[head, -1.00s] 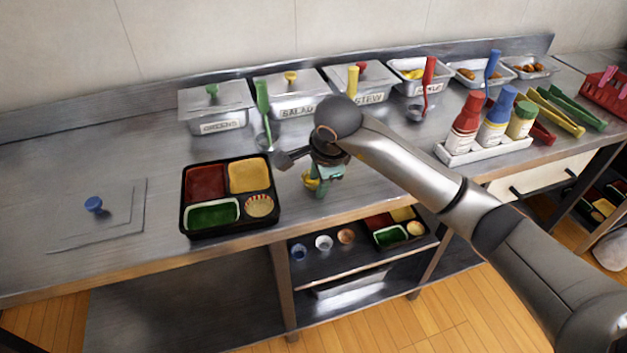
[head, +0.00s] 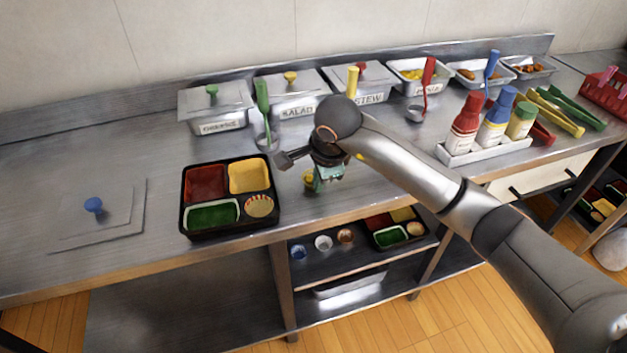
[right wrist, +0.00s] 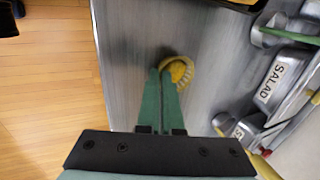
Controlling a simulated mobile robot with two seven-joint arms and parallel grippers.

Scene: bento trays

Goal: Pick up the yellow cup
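The yellow cup (head: 309,183) is small and stands at the counter's front part, right of the black bento tray (head: 232,231). My right gripper (head: 322,182) is at the cup's right side and partly covers it. In the right wrist view the green fingers (right wrist: 160,72) are close together with the near rim of the yellow cup (right wrist: 181,70) between their tips. The cup's inside is yellow and its wall is pale and ridged. I cannot tell whether it is clear of the counter. My left gripper is not in view.
The bento tray holds red, yellow and green fillings and a striped cup (head: 259,206). Lidded steel containers (head: 215,105) and ladles line the back. A sauce bottle rack (head: 485,150) stands right. A blue-knobbed lid (head: 94,205) lies left. A lower shelf holds small cups and another tray.

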